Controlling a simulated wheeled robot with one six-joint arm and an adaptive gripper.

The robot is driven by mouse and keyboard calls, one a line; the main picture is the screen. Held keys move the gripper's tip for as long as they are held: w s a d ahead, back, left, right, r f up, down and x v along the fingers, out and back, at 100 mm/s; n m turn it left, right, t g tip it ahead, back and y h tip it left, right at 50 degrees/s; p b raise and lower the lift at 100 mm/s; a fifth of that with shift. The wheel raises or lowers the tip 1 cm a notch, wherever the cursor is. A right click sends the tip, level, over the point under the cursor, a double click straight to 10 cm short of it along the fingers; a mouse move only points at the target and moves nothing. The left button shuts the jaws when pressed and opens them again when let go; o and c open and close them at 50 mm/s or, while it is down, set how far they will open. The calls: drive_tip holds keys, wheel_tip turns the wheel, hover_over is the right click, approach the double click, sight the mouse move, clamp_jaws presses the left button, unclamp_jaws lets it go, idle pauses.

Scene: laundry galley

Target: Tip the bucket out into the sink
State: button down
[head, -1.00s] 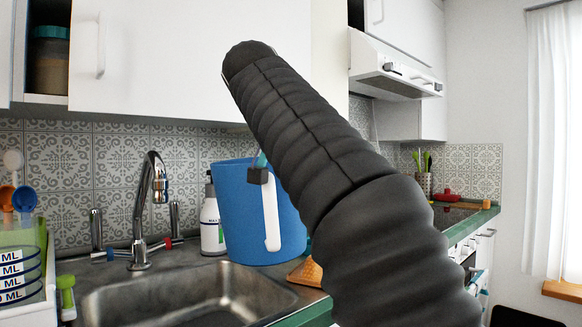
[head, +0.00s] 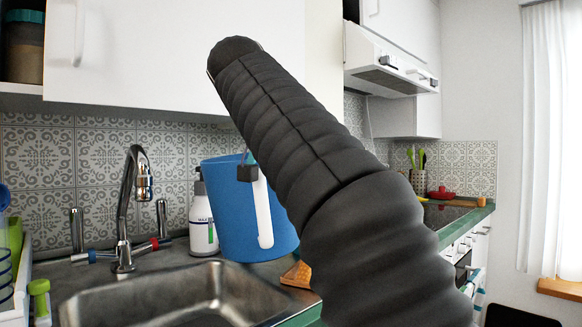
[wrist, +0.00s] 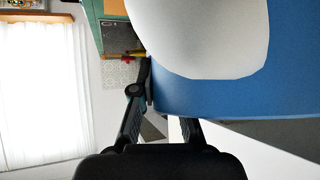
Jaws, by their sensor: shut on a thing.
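The blue bucket (head: 228,215) with a white handle (head: 264,210) is right of the tap in the head view, roughly upright with a slight lean. It hangs near the back right edge of the metal sink (head: 110,300), not over the basin's middle. I cannot see into it. In the wrist view the bucket (wrist: 225,98) fills the upper right. My gripper (wrist: 167,105) is shut on its rim or wall; one finger lies along the near edge and the other is partly hidden. In the head view only a dark fingertip (head: 246,172) shows at the rim.
A chrome tap (head: 125,210) rises behind the sink. A white bottle (head: 202,220) stands just behind the bucket's left side. An orange sponge-like wedge (head: 297,274) lies right of the sink. Wall cabinets (head: 150,60) hang above.

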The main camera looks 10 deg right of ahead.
sight(257, 205)
drive_tip(key=shift+f+t+h+b, duration=0.35)
drive_tip(key=shift+f+b, duration=0.35)
drive_tip(key=shift+b, duration=0.55)
drive_tip(key=shift+s+a+r+n+t+h+b, duration=0.15)
drive_tip(key=shift+r+n+t+h, duration=0.15)
drive_tip(key=shift+r+h, duration=0.3)
drive_tip(key=shift+s+a+r+n+t+h+b, duration=0.1)
drive_tip(key=shift+r+n+t+h+b, duration=0.1)
drive_tip(key=shift+r+t+h, duration=0.35)
drive_tip(key=h+b, duration=0.1)
drive_tip(key=a+r+n+t+h+b, duration=0.1)
drive_tip(key=b, duration=0.1)
drive_tip(key=shift+s+a+r+t+b, duration=0.2)
drive_tip(key=shift+s+a+t+b, duration=0.1)
drive_tip(key=shift+s, duration=0.05)
drive_tip(key=shift+s+a+f+n+t+h+b, duration=0.3)
drive_tip(key=shift+a+f+t+b, duration=0.3)
drive_tip(key=shift+b, duration=1)
drive_tip(key=shift+s+a+f+n+t+h+b, duration=0.15)
drive_tip(key=shift+a+f+n+t+h+b, duration=0.35)
drive_tip(key=shift+b, duration=1.1)
drive_tip(key=shift+f, duration=0.25)
drive_tip(key=shift+r, duration=0.3)
drive_tip(key=shift+s+a+f+h+b, duration=0.3)
drive_tip(key=shift+a+f+b, duration=0.05)
drive_tip(key=shift+f+b, duration=0.1)
drive_tip(key=shift+s+a+f+n+t, duration=0.15)
drive_tip(key=shift+a+n+t, duration=0.2)
drive_tip(key=shift+t, duration=0.25)
